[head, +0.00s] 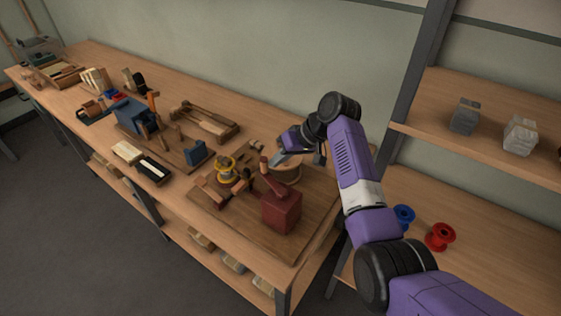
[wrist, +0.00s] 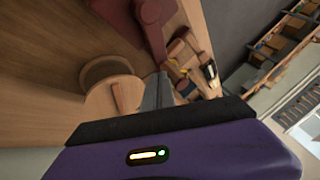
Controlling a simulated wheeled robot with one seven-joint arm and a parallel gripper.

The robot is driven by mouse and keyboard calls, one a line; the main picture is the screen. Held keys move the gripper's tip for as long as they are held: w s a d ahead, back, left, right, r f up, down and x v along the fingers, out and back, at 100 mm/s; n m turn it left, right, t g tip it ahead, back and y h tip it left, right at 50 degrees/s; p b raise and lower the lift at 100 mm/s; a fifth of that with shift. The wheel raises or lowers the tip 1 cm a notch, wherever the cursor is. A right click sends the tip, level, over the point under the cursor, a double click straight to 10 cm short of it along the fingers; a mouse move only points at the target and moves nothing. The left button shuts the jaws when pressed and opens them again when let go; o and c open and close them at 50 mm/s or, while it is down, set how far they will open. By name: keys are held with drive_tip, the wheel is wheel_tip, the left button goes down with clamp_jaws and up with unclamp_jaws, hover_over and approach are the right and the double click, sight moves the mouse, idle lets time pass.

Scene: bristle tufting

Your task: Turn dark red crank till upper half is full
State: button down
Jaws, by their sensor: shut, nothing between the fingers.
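The dark red crank (head: 273,184) is an arm that slopes up and left from a dark red block (head: 281,212) on the wooden board. Part of the dark red assembly shows at the top of the wrist view (wrist: 148,28). My gripper (head: 275,160) is shut and empty, just behind the crank's upper end and apart from it as far as I can tell. In the wrist view its grey fingers (wrist: 156,92) point up beside a round wooden piece (wrist: 118,98). How full the upper half is cannot be made out.
The round wooden piece (head: 289,174) stands behind the crank. A yellow ringed part (head: 227,168) is to its left. A blue fixture (head: 135,115) and wooden trays stand farther left. Blue (head: 403,217) and red (head: 440,236) spools lie at right. The board's front right corner is clear.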

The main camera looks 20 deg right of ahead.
sight(265, 164)
drive_tip(key=shift+a+n+p, duration=0.4)
drive_tip(key=shift+a+p, duration=0.1)
drive_tip(key=shift+a, duration=1.05)
drive_tip(key=shift+s+a, duration=0.1)
